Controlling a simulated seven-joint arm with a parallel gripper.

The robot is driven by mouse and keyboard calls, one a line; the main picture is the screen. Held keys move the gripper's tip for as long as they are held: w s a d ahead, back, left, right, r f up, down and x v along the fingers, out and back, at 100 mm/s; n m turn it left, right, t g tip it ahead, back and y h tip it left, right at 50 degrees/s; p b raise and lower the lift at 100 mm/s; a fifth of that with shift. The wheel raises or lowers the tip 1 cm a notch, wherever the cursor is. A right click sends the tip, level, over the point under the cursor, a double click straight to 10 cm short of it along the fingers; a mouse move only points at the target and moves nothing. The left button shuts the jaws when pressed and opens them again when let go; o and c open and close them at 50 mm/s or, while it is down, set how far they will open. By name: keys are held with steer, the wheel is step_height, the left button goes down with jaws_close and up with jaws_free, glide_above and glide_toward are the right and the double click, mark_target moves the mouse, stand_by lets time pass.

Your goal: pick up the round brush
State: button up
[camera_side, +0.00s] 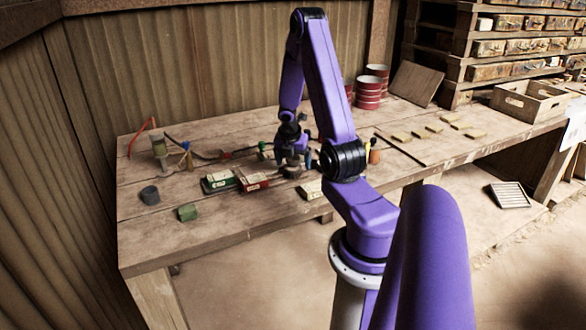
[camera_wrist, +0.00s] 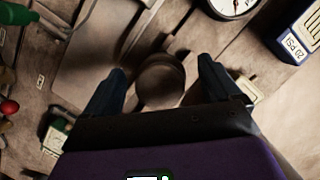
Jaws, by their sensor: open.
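My gripper (camera_side: 292,155) is over the middle of the wooden workbench, pointing down. In the wrist view my gripper (camera_wrist: 161,65) is open, with one dark finger on each side of a round, dark brown thing (camera_wrist: 160,80), which looks like the round brush. A gap shows between it and each finger; I cannot tell the height difference. In the side view a small dark round thing (camera_side: 291,171) sits just below the fingers, partly hidden by them. Bristles cannot be made out in either view.
A dial gauge (camera_wrist: 232,5) and a blue box (camera_wrist: 297,38) are near the wrist view's top right.

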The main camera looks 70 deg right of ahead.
steer(key=shift+d+f, duration=0.1)
steer(key=shift+f, duration=0.35)
steer(key=c, duration=1.2)
steer(key=shift+o, duration=0.2)
steer(key=shift+r, duration=0.2)
steer(key=shift+r, duration=4.85)
